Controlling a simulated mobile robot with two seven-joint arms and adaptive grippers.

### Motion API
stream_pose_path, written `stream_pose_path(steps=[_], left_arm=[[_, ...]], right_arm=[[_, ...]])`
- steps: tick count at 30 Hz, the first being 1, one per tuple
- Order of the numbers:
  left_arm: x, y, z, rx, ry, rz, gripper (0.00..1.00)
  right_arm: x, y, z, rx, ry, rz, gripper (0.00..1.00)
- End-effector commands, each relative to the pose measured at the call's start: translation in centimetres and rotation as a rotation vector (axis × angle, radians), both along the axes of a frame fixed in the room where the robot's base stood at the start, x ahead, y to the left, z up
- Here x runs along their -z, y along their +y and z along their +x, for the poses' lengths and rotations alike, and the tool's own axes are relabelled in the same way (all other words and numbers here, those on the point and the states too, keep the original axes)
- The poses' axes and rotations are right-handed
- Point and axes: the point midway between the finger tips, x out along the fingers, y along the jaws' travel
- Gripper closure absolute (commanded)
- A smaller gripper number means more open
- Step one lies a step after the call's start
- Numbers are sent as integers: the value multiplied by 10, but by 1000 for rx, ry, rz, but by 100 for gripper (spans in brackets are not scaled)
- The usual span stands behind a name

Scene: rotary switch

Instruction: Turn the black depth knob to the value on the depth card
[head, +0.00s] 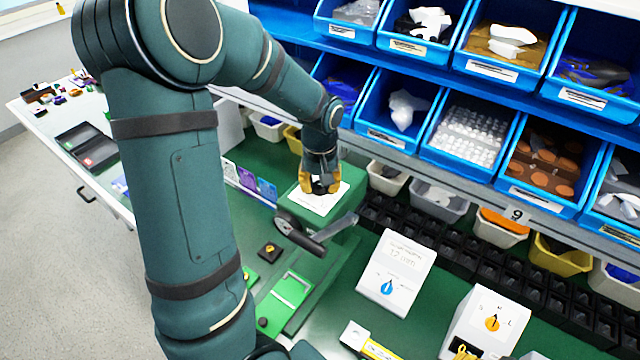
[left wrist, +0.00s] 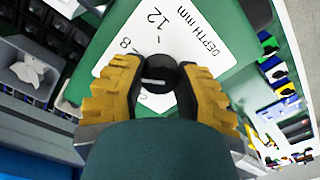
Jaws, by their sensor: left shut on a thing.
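The black depth knob (left wrist: 158,72) shows in the left wrist view, with a white line on its top. It sits on a white dial plate (left wrist: 118,54) printed "DEPTH mm", with 12 and 8 readable. The line lies roughly crosswise in that view; I cannot tell exactly which value it marks. My left gripper (head: 320,186) has its yellow fingers on both sides of the knob, shut on it. In the head view the fingers hide the knob, above the green box (head: 350,212). My right gripper is out of view.
A grey and black lever (head: 300,236) projects at the green box's front. Blue bins (head: 385,125) fill the rack behind.

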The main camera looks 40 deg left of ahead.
Motion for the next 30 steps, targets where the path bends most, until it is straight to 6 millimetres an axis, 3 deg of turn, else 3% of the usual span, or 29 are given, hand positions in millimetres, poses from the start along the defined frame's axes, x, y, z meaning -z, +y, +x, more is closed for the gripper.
stream_pose_path(steps=[30], left_arm=[[2, -1, -2, 962, 5, -4, 100]], right_arm=[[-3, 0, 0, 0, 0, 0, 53]])
